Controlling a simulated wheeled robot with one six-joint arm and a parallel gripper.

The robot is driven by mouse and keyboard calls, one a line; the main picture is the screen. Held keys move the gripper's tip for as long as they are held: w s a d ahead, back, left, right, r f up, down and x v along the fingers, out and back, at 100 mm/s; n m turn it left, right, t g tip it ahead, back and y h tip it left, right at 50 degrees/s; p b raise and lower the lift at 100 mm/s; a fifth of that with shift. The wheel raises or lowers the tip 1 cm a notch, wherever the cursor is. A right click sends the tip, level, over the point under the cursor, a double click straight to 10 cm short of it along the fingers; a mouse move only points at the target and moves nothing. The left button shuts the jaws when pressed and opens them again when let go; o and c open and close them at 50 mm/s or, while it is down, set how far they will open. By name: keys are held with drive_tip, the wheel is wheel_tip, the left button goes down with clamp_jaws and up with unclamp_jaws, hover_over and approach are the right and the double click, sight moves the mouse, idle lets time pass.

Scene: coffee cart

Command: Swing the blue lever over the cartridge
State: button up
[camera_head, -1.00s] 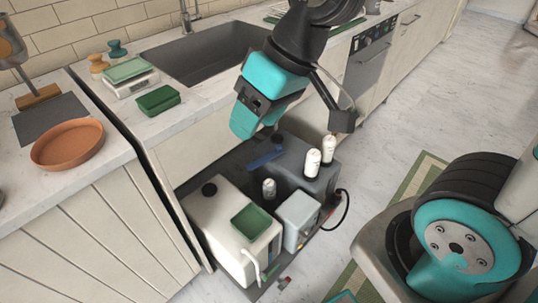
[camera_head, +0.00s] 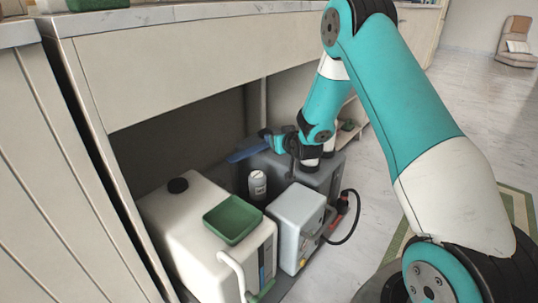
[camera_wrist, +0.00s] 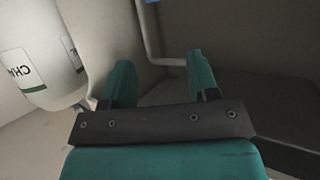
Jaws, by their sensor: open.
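The blue lever (camera_head: 248,151) lies over the dark grey box (camera_head: 325,178) under the counter. My gripper (camera_head: 270,141) is beside its right end in the head view; I cannot tell whether they touch. In the wrist view my gripper (camera_wrist: 161,78) has its two teal fingers apart with nothing between them. A small blue patch (camera_wrist: 152,2) shows at the top edge, probably the lever. A white labelled cartridge (camera_head: 257,184) stands left of the grey box. A white cartridge with printed label (camera_wrist: 35,58) shows left in the wrist view.
A cream tank (camera_head: 170,225) with a green tray (camera_head: 233,219) on top stands at front left. A light grey box (camera_head: 297,212) is beside it, with a black cable (camera_head: 352,222) at its right. The counter (camera_head: 200,80) overhangs the bay.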

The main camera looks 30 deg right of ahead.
drive_tip(key=b+x, duration=0.2)
drive_tip(key=x, duration=0.3)
drive_tip(key=b+x, duration=0.2)
drive_tip(key=x, duration=0.4)
drive_tip(key=d+f+b+x, duration=0.1)
drive_tip(key=b+x, duration=0.2)
drive_tip(key=x, duration=0.3)
drive_tip(key=shift+s, duration=0.25)
drive_tip(key=shift+w+d, duration=0.15)
drive_tip(key=shift+w, duration=0.4)
drive_tip(key=shift+c, duration=0.5)
